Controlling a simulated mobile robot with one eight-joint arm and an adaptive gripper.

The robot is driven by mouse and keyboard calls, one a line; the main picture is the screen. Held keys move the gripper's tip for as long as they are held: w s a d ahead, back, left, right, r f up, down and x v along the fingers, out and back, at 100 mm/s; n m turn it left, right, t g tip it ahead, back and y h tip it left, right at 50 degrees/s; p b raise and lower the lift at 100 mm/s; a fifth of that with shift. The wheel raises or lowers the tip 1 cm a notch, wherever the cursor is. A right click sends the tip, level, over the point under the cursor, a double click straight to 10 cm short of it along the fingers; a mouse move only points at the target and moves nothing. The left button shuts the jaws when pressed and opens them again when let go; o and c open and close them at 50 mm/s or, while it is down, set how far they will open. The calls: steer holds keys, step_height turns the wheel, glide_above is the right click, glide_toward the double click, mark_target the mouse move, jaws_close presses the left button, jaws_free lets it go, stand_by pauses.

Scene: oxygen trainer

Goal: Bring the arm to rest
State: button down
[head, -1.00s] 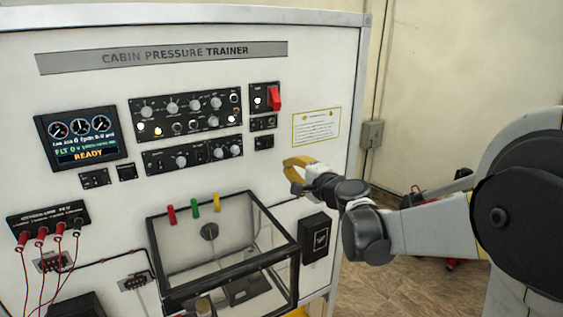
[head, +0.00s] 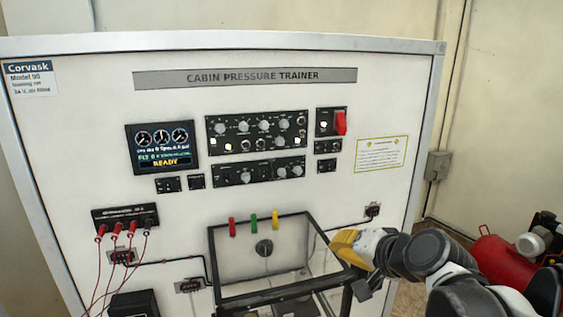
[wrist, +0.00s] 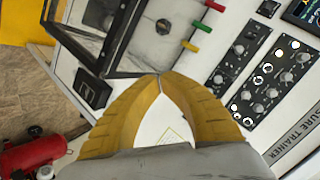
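My gripper (head: 343,240) has yellow fingers and stands in front of the lower right of the trainer panel (head: 400,215), beside the upper right corner of the clear box (head: 225,262). In the wrist view the fingertips (wrist: 160,77) meet, with only the white panel and part of a notice showing between the fingers. I see nothing held. My grey arm comes in from the lower right. I cannot tell the exact gap between my gripper and the box.
A display (head: 162,146) reads READY. Red, green and yellow levers stand above the box. A red tank (head: 497,262) stands on the floor at the right.

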steer(key=s+d+f+n+g+h, duration=0.2)
steer(key=s+f+n, duration=0.15)
steer(key=s, duration=0.45)
steer(key=s+d+f+n+g+h, duration=0.2)
steer(key=s+f+n, duration=0.15)
steer(key=s, duration=0.45)
step_height(320, 180, down, 25)
steer(key=b, duration=2.4)
steer(key=shift+s+d+f+m, duration=0.15)
steer(key=shift+s+d+m, duration=0.25)
